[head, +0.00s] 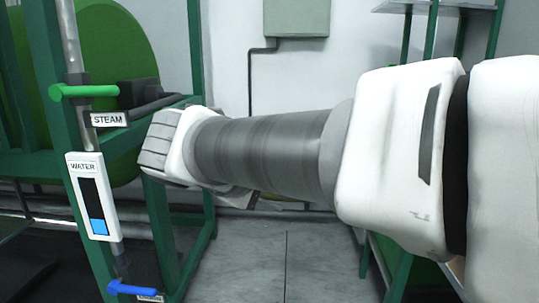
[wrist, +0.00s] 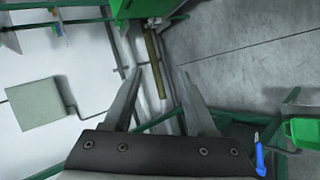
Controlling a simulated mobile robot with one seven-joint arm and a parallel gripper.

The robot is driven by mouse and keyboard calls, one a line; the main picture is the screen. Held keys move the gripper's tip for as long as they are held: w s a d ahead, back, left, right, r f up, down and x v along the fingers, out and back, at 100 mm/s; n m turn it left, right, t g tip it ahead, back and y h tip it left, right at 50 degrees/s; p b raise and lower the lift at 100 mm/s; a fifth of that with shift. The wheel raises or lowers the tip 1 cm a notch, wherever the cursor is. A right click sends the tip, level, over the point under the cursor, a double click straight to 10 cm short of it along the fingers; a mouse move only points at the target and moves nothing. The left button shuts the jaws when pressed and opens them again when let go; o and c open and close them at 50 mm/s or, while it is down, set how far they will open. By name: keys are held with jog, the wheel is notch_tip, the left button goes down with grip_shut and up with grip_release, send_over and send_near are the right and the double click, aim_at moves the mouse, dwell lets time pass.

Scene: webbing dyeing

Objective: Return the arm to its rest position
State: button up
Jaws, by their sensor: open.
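My arm reaches across the head view from the right edge toward the green frame at the left. My gripper (wrist: 160,75) shows in the wrist view with its two fingers spread apart and nothing between them touching either one. Behind the gap lie the floor, the wall base and an olive rod (wrist: 154,62). In the head view my gripper is mostly hidden behind the arm's end, close to the green frame (head: 158,205). I cannot tell the exact gap there.
On the left frame are a green handle (head: 85,91) by the STEAM label (head: 108,119), a WATER gauge (head: 93,197) and a blue handle (head: 132,288). A grey wall box (head: 297,17) hangs behind. A green rack (head: 432,30) stands right. Floor (head: 270,265) is clear in the middle.

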jog(key=s+d+f+m+g+y, duration=0.4)
jog(key=s+d+f+m+y, duration=0.2)
jog(key=s+d+f+m, duration=0.65)
jog(key=s+r+n+p, duration=0.1)
jog(key=r+p, duration=0.9)
jog(key=s+r+n+p, duration=0.1)
jog(key=s+r+p, duration=0.1)
jog(key=r+p, duration=0.8)
jog(key=shift+s+r+p, duration=0.3)
jog(key=shift+r+p, duration=0.05)
jog(key=shift+p, duration=0.25)
jog(key=shift+c, duration=0.2)
jog(key=shift+c, duration=0.4)
jog(key=shift+a, duration=0.1)
